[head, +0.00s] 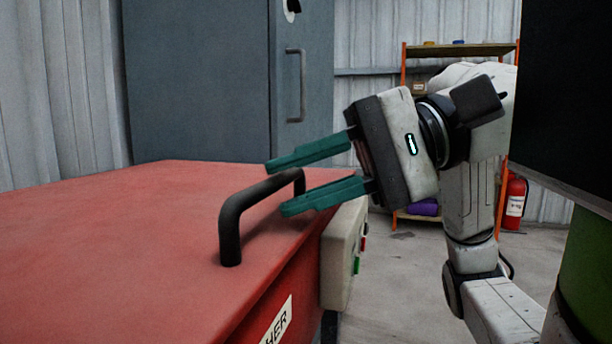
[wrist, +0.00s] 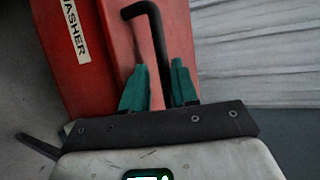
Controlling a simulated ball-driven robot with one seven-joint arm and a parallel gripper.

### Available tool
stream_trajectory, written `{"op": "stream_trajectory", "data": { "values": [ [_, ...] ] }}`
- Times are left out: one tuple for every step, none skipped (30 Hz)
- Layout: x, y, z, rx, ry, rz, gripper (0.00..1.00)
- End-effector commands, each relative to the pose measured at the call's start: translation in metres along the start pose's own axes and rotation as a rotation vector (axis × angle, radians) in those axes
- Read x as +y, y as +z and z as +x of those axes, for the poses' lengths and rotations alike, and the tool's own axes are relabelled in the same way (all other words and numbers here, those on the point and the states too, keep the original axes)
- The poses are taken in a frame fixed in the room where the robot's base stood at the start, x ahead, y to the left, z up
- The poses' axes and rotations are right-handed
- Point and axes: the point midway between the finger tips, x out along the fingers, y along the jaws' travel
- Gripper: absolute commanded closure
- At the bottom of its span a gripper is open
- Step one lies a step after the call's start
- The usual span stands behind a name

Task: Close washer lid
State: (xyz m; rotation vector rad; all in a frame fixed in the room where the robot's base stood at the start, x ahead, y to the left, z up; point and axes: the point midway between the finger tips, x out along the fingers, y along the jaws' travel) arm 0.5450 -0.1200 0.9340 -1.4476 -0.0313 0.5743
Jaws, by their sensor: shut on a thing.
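The washer lid (head: 130,240) is a broad red panel across the lower left of the head view, and its top looks nearly flat. I cannot tell from the frames whether a gap remains under it. A black bar handle (head: 231,228) stands on the lid near its right edge. My gripper (head: 276,187) comes in from the right with its two green fingers on either side of the handle, shut on it near its far end. In the wrist view the handle (wrist: 178,45) runs down between the fingers. Part of the handle is hidden by the fingers.
A pale control box (head: 342,255) with small buttons is on the washer's right side. A grey cabinet (head: 200,80) stands behind. A shelf with orange posts (head: 403,70) and a red fire extinguisher (head: 515,203) are at the back right. Bare floor (head: 395,285) lies right of the washer.

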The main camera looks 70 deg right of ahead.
Motion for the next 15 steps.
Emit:
{"op": "stream_trajectory", "data": {
  "values": [
    [0.0164,0.0003,0.0046,0.001,0.049,0.001,1.0],
    [0.0165,0.0003,0.0047,0.001,0.049,0.002,1.0],
    [0.0166,0.0002,0.0047,0.001,0.049,0.002,1.0],
    [0.0167,0.0003,0.0047,0.001,0.049,0.002,1.0],
    [0.0167,0.0002,0.0048,0.001,0.049,0.002,1.0],
    [0.0169,0.0002,0.0048,0.001,0.049,0.003,1.0],
    [0.0169,0.0002,0.0048,0.001,0.049,0.003,1.0],
    [0.017,0.0002,0.0048,0.001,0.049,0.003,1.0],
    [0.0171,0.0002,0.0049,0.001,0.049,0.003,1.0],
    [0.0171,0.0002,0.0049,0.001,0.049,0.003,0.66],
    [0.0172,0.0002,0.0049,0.001,0.049,0.003,0.63],
    [0.0172,0.0002,0.0049,0.001,0.049,0.003,0.6],
    [0.0172,0.0001,0.005,0.001,0.049,0.003,0.6],
    [0.0172,0.0001,0.005,0.001,0.049,0.002,0.6],
    [0.0172,0.0001,0.005,0.001,0.049,0.002,0.6]
  ]
}}
